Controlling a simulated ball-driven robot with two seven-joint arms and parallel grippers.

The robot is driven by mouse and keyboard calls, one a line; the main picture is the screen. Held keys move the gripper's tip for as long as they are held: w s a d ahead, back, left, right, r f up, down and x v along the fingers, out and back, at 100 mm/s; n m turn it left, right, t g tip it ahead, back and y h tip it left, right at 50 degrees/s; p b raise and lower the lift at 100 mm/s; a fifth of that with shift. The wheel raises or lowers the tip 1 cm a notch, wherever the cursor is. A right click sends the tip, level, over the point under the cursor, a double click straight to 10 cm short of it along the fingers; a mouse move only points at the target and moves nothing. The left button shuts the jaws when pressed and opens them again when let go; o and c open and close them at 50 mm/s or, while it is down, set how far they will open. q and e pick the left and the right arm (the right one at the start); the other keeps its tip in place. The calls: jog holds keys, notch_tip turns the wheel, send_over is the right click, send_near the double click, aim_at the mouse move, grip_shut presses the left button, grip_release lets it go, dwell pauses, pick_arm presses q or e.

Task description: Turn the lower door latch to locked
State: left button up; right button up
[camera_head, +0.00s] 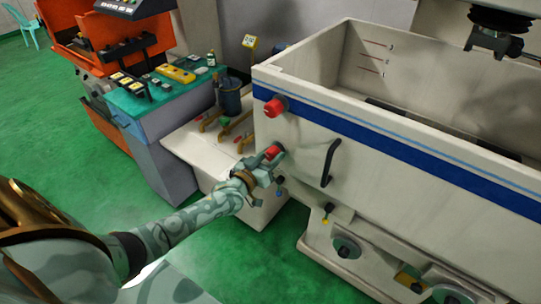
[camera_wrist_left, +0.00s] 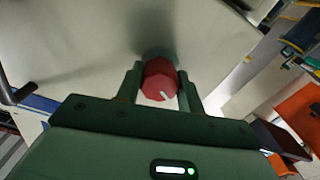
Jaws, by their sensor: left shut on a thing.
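The lower door latch (camera_head: 272,152) is a red knob on the front of the white tank, near its left edge. My left gripper (camera_head: 266,162) is at this knob, with its arm coming in from the lower left. In the left wrist view the red knob (camera_wrist_left: 160,80) sits between the two fingers of the left gripper (camera_wrist_left: 161,88), which is shut on it. A white mark shows on the knob's face, pointing toward the lower right there. The upper latch (camera_head: 275,106), also red, is above it near the tank's corner. My right gripper is not in view.
The white tank (camera_head: 400,165) with a blue stripe fills the right side. A black door handle (camera_head: 330,162) is right of the latch. Valves with coloured handles (camera_head: 224,121) stand left of the tank, beside a teal-topped bench (camera_head: 150,105). Green floor (camera_head: 250,265) is open in front.

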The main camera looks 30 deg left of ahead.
pick_arm(q)
jog(key=n, duration=0.6)
jog(key=shift+n, duration=0.3)
dwell(0.4)
jog(key=o, duration=1)
jog(key=s, duration=0.5)
jog(key=s+a, duration=0.1)
jog(key=s, duration=0.4)
jog(key=s+p, duration=0.1)
jog(key=s, duration=0.5)
jog(key=shift+s+a, duration=0.1)
jog(key=shift+a, duration=0.05)
